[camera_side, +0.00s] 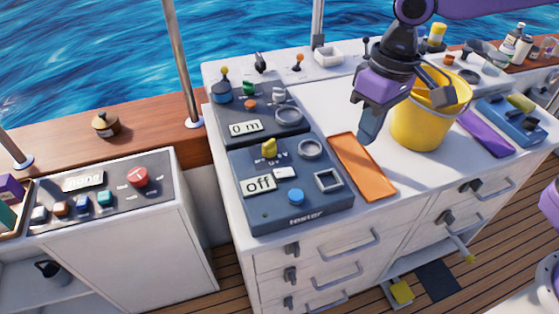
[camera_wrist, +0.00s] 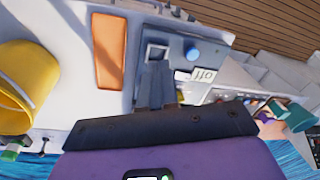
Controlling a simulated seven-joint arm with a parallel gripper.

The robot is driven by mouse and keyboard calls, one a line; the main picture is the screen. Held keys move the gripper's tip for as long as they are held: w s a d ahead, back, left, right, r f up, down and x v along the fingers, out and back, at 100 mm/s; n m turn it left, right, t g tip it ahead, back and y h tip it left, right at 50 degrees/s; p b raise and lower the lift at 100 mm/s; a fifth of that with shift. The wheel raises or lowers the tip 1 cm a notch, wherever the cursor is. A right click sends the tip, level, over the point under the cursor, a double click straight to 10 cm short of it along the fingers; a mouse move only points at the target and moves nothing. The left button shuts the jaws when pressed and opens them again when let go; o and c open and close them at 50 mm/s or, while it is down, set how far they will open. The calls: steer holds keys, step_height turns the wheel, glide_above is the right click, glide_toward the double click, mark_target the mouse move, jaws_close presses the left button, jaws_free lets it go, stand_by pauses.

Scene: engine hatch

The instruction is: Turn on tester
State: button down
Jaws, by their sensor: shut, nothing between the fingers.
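The tester (camera_side: 290,205) is a dark blue-grey panel on the near left part of the white counter, and it also shows in the wrist view (camera_wrist: 220,54). Its display (camera_side: 258,186) reads "off". A round blue button (camera_side: 295,196) sits near its front, and the wrist view shows it too (camera_wrist: 193,53). A yellow knob (camera_side: 269,148) stands at its back. My gripper (camera_side: 368,133) is shut and empty, above the counter to the right of the tester. In the wrist view my shut fingers (camera_wrist: 155,85) hide part of the panel.
An orange tray (camera_side: 362,168) lies right of the tester. A yellow bucket (camera_side: 425,122) stands close behind and right of my gripper. Another panel (camera_side: 262,110) reading "0 m" lies behind the tester. A side console with a red knob (camera_side: 137,177) stands left.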

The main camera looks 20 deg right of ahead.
mark_target(279, 173)
steer(key=w+a+m, duration=0.4)
steer(key=w+a, duration=0.5)
steer(key=w, duration=0.1)
steer(key=shift+w+a+f+m+y, duration=0.2)
steer(key=shift+a+f+m+y, duration=0.1)
steer(key=shift+f+m, duration=0.15)
steer(key=f, duration=0.4)
steer(key=a+f, duration=0.1)
steer(key=f, duration=0.4)
steer(key=a+f, duration=0.1)
steer(key=f, duration=0.3)
steer(key=shift+a+f, duration=0.1)
steer(key=shift+f, duration=0.3)
steer(key=shift+a+f, duration=0.15)
steer(key=shift+f, duration=0.1)
steer(key=shift+d, duration=0.2)
